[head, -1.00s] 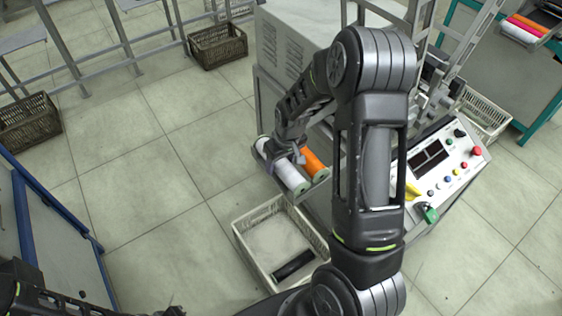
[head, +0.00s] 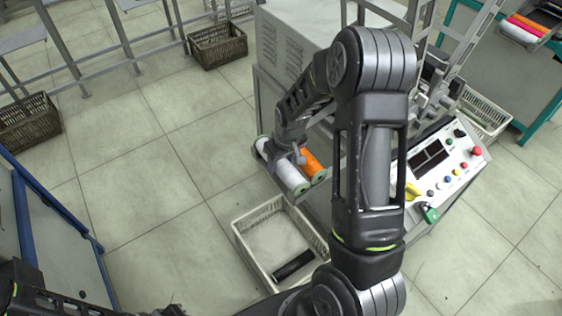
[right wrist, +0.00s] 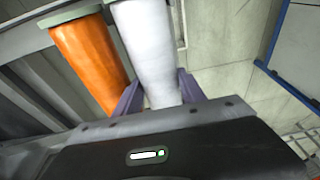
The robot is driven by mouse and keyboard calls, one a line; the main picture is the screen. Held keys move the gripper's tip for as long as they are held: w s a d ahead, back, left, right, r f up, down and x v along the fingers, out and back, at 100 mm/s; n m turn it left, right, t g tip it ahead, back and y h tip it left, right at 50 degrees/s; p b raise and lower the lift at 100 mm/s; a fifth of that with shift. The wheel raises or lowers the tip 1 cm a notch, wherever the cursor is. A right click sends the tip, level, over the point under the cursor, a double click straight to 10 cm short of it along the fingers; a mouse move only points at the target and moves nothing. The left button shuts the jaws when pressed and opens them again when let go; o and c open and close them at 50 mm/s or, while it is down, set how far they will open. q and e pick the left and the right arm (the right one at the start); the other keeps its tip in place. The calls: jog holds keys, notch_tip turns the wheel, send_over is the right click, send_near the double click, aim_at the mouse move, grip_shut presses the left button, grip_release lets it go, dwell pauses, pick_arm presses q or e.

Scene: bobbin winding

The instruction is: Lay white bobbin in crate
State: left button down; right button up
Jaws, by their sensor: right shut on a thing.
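The white bobbin (head: 288,176) lies beside the orange bobbin (head: 313,163) on the machine's low front shelf, above the crate. It also shows in the right wrist view (right wrist: 147,45), between the purple fingers. My right gripper (head: 286,157) is shut on the white bobbin, across its middle; its fingers also show in the right wrist view (right wrist: 160,90). The cream crate (head: 246,261) stands on the floor below, with a black bobbin (head: 294,264) lying inside at its near right. My left arm shows at the lower left edge; its gripper (head: 174,311) is barely in frame and its jaws are unclear.
The orange bobbin (right wrist: 88,62) is close beside the held one. The control panel (head: 440,165) stands to the right, behind my right arm. Brown crates (head: 218,48) are farther back. The crate's left and far inside is bare. A blue-framed table (head: 45,235) is at left.

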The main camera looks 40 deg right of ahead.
jog(key=shift+r+p, duration=3.65)
jog(key=shift+r, duration=1.85)
